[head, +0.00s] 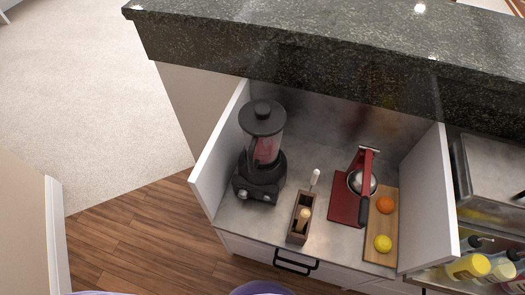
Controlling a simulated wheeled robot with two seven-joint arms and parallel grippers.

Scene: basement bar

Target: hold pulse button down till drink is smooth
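A black blender (260,178) stands upright at the left end of the counter niche. Its lid (262,117) is on, and a reddish drink (266,150) shows through the jar. The base has small light-coloured round controls on its front, one of them a knob or button (242,194). They are too small to tell which is the pulse button or whether any is pressed. Neither of my grippers shows in the head view, and nothing touches the blender.
A wooden box (298,226) with bar tools stands right of the blender. Further right are a red citrus press (345,198) and a board (374,223) with an orange and a lemon. White side panels (215,150) and the granite bar top (330,50) enclose the niche. Its front is open.

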